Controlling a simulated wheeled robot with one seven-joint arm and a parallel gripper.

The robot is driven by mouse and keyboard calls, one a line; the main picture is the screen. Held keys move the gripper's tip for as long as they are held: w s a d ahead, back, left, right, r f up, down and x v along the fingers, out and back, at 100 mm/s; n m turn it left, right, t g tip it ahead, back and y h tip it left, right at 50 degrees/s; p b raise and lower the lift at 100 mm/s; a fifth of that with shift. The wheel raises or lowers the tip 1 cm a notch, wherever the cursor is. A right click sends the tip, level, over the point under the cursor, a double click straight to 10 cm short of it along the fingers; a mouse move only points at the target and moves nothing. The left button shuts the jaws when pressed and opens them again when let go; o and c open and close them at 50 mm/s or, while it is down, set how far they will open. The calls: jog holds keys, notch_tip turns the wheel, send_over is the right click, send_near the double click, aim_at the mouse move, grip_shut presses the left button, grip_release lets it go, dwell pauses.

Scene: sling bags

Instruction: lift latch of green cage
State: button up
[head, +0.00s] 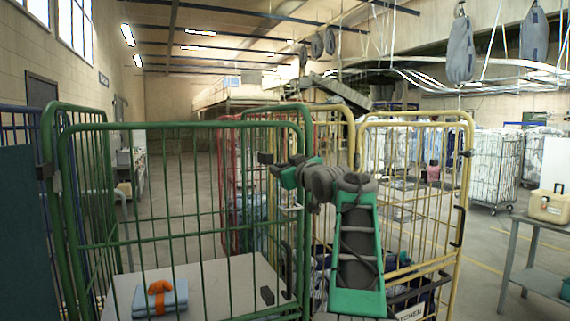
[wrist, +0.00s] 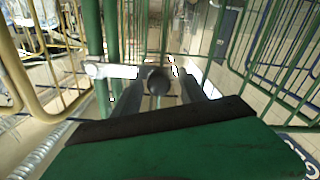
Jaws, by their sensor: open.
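The green cage (head: 185,126) stands at the left front, its barred gate facing me. A black curved handle (head: 287,268) is on its right side, low on the post; I cannot tell whether it is the latch. My gripper (head: 268,164) is at the upper right part of the gate, close to the right post. In the wrist view my gripper (wrist: 158,88) is open, with a dark round-ended piece between its fingers, possibly part of the latch. Contact is not clear. A green post (wrist: 95,45) and a white bar (wrist: 112,71) are just left of the fingers.
A folded blue cloth with an orange item (head: 160,297) lies on the green cage's shelf (head: 225,285). A yellow cage (head: 415,118) stands close on the right and a red cage (head: 228,180) behind. A blue cage (head: 25,130) is at far left. A table (head: 545,228) stands at right.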

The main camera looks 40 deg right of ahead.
jog(key=shift+c, duration=0.5)
grip_shut()
dwell(0.9)
